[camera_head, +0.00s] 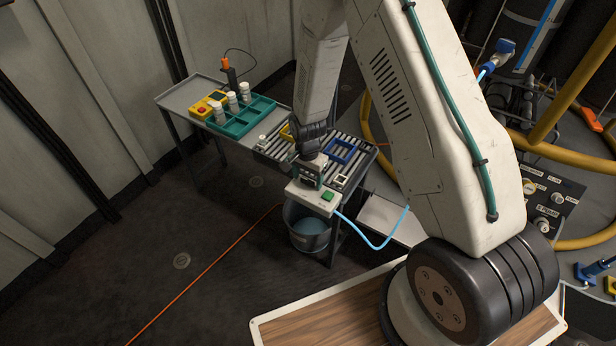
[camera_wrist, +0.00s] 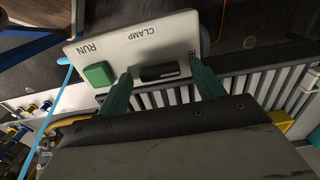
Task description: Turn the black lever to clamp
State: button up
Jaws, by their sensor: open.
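The black lever (camera_wrist: 160,72) sits on a white control panel (camera_wrist: 165,30) in the wrist view. The panel carries the words RUN and CLAMP, and another label mostly hidden by a finger. A green button (camera_wrist: 98,75) is left of the lever. My gripper (camera_wrist: 161,76) is open, with one green finger on each side of the lever and small gaps visible. I cannot tell whether either finger touches it. In the head view my gripper (camera_head: 308,177) is down at the panel (camera_head: 302,197), and hides the lever. The green button (camera_head: 327,196) shows beside it.
A roller conveyor (camera_head: 357,165) with a blue frame (camera_head: 341,151) lies behind the panel. A teal tray (camera_head: 243,117) with white bottles stands further left.

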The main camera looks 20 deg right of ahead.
jog(key=shift+f, duration=0.15)
jog(key=c, duration=1)
jog(key=n, duration=0.4)
jog(key=shift+a+n, duration=0.15)
jog(key=shift+n, duration=0.25)
jog(key=n, duration=0.4)
jog(key=shift+s+a+n, duration=0.1)
jog(key=shift+s+n, duration=0.15)
jog(key=shift+n, duration=0.05)
jog(key=n, duration=0.4)
jog(key=shift+s, duration=0.2)
jog(key=shift+s+n, duration=0.1)
jog(key=shift+n, duration=2.1)
